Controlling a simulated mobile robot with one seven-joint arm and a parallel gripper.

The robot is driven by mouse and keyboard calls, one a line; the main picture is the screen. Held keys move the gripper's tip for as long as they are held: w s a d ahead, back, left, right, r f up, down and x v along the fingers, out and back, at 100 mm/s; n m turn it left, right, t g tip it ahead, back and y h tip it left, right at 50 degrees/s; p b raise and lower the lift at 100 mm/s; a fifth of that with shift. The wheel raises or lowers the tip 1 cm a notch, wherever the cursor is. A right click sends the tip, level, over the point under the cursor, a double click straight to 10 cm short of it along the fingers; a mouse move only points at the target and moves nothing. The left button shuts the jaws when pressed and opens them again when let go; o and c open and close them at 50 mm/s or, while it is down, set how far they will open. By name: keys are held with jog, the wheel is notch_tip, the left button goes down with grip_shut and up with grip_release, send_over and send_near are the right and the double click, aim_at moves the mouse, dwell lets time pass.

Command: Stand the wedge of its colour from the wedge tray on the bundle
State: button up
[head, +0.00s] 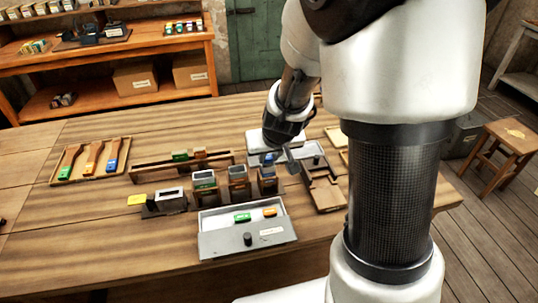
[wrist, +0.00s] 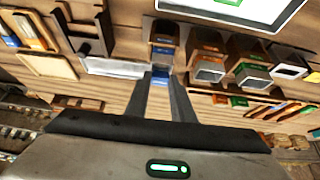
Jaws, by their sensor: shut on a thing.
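My gripper (head: 276,159) is shut on a small blue wedge (head: 269,157), just above the rightmost of three upright wooden holders (head: 267,183). In the wrist view the blue wedge (wrist: 160,77) sits between the fingertips, beside the holder with a blue mark (wrist: 163,46). I cannot tell whether the wedge touches anything below it. The open wedge tray (head: 222,217), pale with a grey front, holds a green wedge (head: 242,217) and an orange wedge (head: 270,212). Any bundle inside the rightmost holder is hard to make out.
The middle holder (head: 238,183) and left holder (head: 204,183) stand close by. A wooden frame (head: 323,190) stands to the right and a pale tray (head: 308,151) behind it. A rack (head: 90,160) with green, orange and blue-ended tools lies left. The table's left front is clear.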

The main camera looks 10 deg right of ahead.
jog(key=shift+f, duration=0.2)
jog(key=shift+f+b, duration=0.45)
jog(key=shift+b, duration=0.1)
jog(key=shift+r, duration=0.1)
jog(key=o, duration=1.1)
jog(key=shift+p+v, duration=5.85)
jog(key=shift+v, duration=2.85)
